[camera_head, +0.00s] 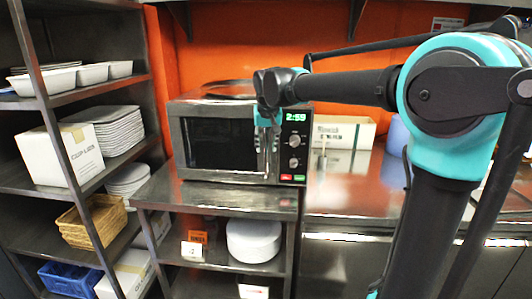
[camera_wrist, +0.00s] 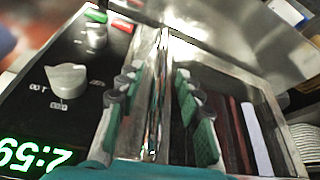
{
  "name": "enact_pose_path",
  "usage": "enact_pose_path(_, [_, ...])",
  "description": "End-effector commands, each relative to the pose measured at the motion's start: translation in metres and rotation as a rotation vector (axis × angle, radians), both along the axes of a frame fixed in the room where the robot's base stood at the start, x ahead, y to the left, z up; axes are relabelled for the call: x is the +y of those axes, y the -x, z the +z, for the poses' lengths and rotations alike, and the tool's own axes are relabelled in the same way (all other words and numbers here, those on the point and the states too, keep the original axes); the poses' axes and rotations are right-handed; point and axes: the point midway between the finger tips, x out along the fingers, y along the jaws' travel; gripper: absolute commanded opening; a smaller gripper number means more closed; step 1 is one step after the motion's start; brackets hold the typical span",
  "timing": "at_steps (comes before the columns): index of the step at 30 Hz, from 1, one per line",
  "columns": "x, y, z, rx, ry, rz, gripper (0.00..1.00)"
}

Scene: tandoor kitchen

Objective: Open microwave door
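The microwave (camera_head: 222,140) is a dark-fronted steel box on a metal counter, with its door (camera_head: 215,148) shut flush. Its control panel (camera_head: 294,140) is on the right, with a green "2:59" display and two knobs. My gripper (camera_head: 268,148) is in front of the door's right edge and hides part of it. In the wrist view, the shiny bar handle (camera_wrist: 155,95) runs between the two fingers of my gripper (camera_wrist: 156,85). The fingers are open, one on each side of the handle, with visible gaps. I cannot tell whether any pad touches it.
A metal rack (camera_head: 45,100) with dishes and boxes stands at the left. A white box (camera_head: 343,132) is on the counter to the right of the microwave. A shelf below holds white plates (camera_head: 254,240). The space in front of the door's left part looks clear.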

Motion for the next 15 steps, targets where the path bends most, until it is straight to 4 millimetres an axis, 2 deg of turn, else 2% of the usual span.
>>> enact_pose_path(6, [0.002,-0.011,-0.027,0.000,0.000,0.000,0.36])
enact_pose_path(15, [0.002,-0.015,-0.036,0.000,0.000,0.000,0.36])
